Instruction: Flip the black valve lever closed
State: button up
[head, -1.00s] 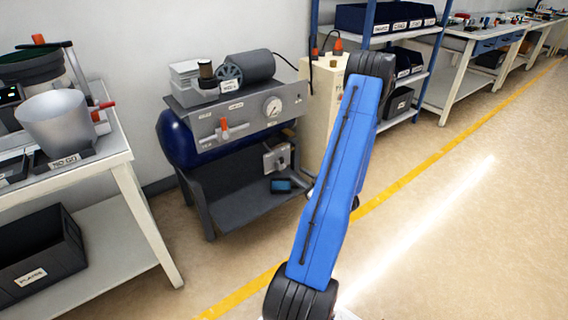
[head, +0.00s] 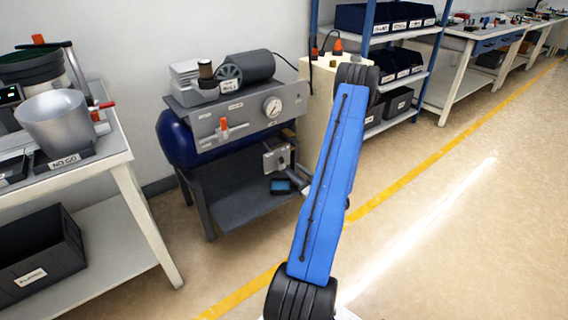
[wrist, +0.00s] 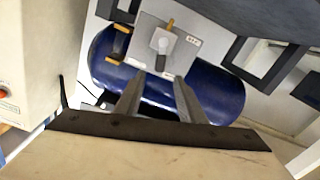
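The compressor bench has a dark blue tank (head: 178,138), and its end also shows in the wrist view (wrist: 215,98). In the wrist view a light grey plate (wrist: 146,32) with a small label is in front of the tank. A pale stub (wrist: 161,45) with a yellow tip stands on it. A small dark piece (wrist: 121,42) with yellow ends is to its left; I cannot tell which part is the black lever. My gripper (wrist: 160,79) is open, its two fingers apart and pointing at the plate, with nothing seen between them. In the head view my blue arm partly hides that area.
The grey front panel (head: 210,125) carries a gauge (head: 272,107) and an orange-handled lever (head: 224,126). A cream cabinet (head: 318,100) stands close on the right. A white table (head: 118,150) with a metal bowl (head: 58,120) is at left. The floor at right is clear.

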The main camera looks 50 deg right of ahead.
aim_at(282, 160)
jog(key=x, duration=0.9)
grip_shut()
